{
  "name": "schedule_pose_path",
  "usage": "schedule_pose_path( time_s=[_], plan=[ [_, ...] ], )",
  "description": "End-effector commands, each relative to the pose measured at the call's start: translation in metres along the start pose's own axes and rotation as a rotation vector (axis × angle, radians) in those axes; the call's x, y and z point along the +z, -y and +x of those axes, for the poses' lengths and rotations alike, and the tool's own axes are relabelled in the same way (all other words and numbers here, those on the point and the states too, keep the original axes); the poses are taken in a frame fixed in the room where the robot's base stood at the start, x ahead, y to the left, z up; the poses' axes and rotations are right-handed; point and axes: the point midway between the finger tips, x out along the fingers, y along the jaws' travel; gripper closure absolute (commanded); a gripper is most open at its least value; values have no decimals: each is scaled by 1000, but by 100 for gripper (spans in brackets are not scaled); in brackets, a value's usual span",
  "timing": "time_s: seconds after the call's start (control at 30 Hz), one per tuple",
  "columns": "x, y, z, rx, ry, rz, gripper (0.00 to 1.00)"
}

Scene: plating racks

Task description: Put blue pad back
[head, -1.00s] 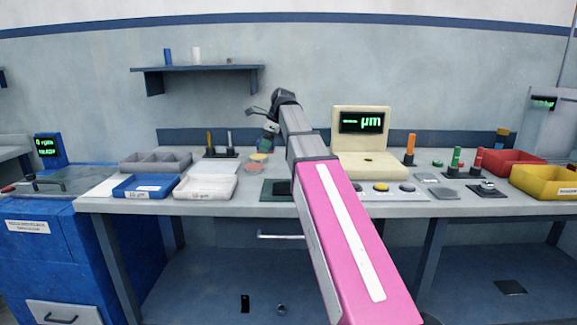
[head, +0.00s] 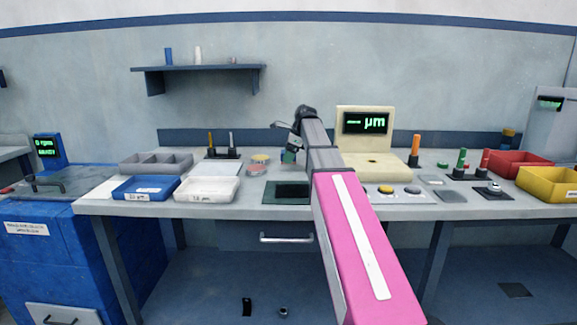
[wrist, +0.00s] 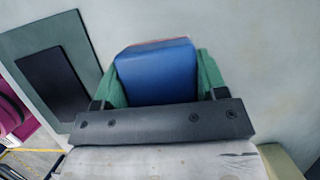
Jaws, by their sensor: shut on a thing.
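The blue pad (wrist: 157,72) is between the green fingertips of my gripper (wrist: 157,80) in the wrist view, with a thin reddish edge along its far side. My gripper is shut on it. In the head view my gripper (head: 290,156) hangs over the bench, behind the dark green mat (head: 287,184); the pad cannot be made out there. In the wrist view a grey-green plate with a darker rectangle on it (wrist: 52,84) lies to the left of the pad, apart from it.
Small round yellow and pink pieces (head: 260,160) sit left of my gripper. A blue tray (head: 146,188) and a white tray (head: 207,189) stand further left. A cream gauge (head: 368,145) stands to the right, near my arm. Bare bench shows around the gripper.

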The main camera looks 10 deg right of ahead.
Motion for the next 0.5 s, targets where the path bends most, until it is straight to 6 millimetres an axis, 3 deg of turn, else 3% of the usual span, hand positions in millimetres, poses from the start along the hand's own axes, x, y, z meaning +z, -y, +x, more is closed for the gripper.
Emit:
schedule_pose_path(
  time_s=[0.3,0.5],
  plan=[
    [-14,-1,32,1,0,0,56],
    [-15,0,36,0,0,-1,56]
  ],
)
